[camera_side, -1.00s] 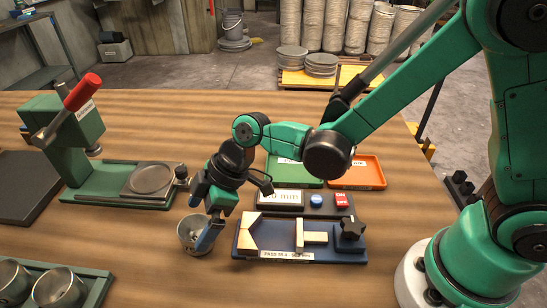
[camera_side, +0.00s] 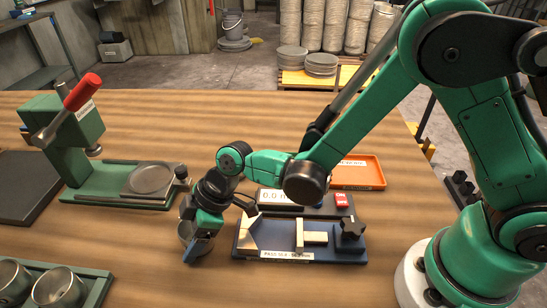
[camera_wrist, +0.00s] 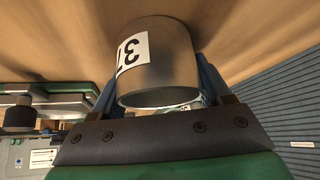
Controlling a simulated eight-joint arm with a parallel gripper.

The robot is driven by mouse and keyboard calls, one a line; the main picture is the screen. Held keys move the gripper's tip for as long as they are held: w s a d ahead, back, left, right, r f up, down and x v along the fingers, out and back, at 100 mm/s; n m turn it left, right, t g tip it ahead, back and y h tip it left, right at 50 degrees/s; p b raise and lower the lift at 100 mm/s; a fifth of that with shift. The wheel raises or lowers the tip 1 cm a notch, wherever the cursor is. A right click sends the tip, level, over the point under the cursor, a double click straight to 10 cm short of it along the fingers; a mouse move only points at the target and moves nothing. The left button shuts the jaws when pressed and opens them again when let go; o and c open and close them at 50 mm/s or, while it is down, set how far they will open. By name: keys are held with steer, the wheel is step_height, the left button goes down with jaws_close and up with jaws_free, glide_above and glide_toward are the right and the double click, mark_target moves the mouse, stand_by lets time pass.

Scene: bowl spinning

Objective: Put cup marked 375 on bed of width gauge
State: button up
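The metal cup (camera_wrist: 160,70) has a white label with "37" readable and the rest cut off by the curve. In the side view the cup (camera_side: 186,232) stands on the wooden table left of the width gauge, partly hidden by my gripper (camera_side: 196,245). My gripper's blue fingers flank the cup in the wrist view (camera_wrist: 160,95); whether they press on it is not clear. No cup is on the bed.
A display box (camera_side: 275,197) reading 0.0 with a red button stands behind the gauge. An orange tray (camera_side: 360,172) is farther back. A green press (camera_side: 80,150) stands at left. A green tray (camera_side: 95,285) with two cups is at front left.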

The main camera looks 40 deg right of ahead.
steer(key=c, duration=0.4)
step_height(320, 180, up, 19)
steer(key=d+f+m+t+h, duration=0.1)
steer(key=d+m+t+h, duration=0.4)
steer(key=d+m, duration=1.3)
steer(key=a+n+g+y, duration=0.1)
steer(key=a+n, duration=0.5)
steer(key=a+r+n+g+y, duration=0.1)
steer(key=a+n+g+y, duration=0.1)
steer(key=a+n, duration=0.4)
steer(key=a+r+n+g+y, duration=0.1)
steer(key=a+n+g+y, duration=0.1)
steer(key=a+n, duration=0.4)
